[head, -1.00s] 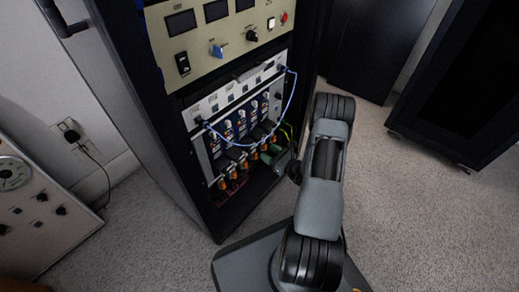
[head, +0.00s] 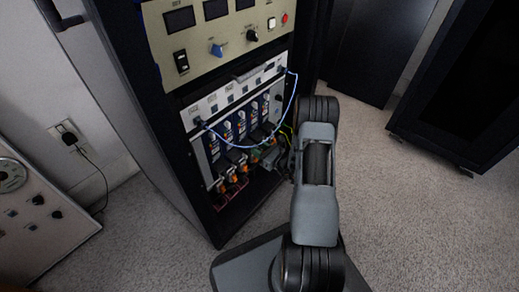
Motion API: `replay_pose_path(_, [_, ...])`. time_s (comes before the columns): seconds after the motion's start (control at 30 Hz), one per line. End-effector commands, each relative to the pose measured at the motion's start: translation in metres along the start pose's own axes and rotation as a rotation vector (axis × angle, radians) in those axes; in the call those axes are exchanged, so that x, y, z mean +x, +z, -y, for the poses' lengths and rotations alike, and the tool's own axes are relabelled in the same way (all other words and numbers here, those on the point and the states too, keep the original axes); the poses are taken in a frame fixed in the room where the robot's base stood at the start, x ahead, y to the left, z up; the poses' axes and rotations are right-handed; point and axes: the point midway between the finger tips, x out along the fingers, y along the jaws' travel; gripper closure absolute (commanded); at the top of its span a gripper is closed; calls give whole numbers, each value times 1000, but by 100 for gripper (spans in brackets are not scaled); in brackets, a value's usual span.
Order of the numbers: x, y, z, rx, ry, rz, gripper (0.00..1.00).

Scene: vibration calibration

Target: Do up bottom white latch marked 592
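An open black rack holds a row of several blue-and-white modules (head: 241,122). Several orange parts (head: 233,178) sit along the bottom of this row. White pieces show on the modules, but they are too small to tell which is a latch, and no marking 592 can be read. My arm reaches from the lower right toward the rack's lower right opening. My gripper (head: 270,155) seems to be among the small dark and grey shapes at the right end of the row. Whether its fingers are open or touch anything is too small to tell.
A blue cable (head: 292,108) loops in front of the modules. Above is a beige panel (head: 226,50) with a blue knob and buttons. A pale control panel (head: 34,222) stands at the left. Another dark cabinet (head: 470,90) stands at the right. Carpet (head: 420,220) lies clear at the right.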

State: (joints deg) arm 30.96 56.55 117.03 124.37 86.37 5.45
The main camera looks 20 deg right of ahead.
Motion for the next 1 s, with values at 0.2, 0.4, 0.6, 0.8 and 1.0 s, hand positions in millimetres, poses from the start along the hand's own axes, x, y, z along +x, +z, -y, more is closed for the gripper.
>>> replay_pose_path(0.2, [0,0,0,0,0,0,83])
replay_pose_path(0.4, [0,0,0,7,0,0,96])
replay_pose_path(0.6, [0,3,0,180,0,-1,96])
replay_pose_path(0.8, [0,0,0,267,0,-1,96])
replay_pose_path(1.0, [0,0,0,266,0,0,96])
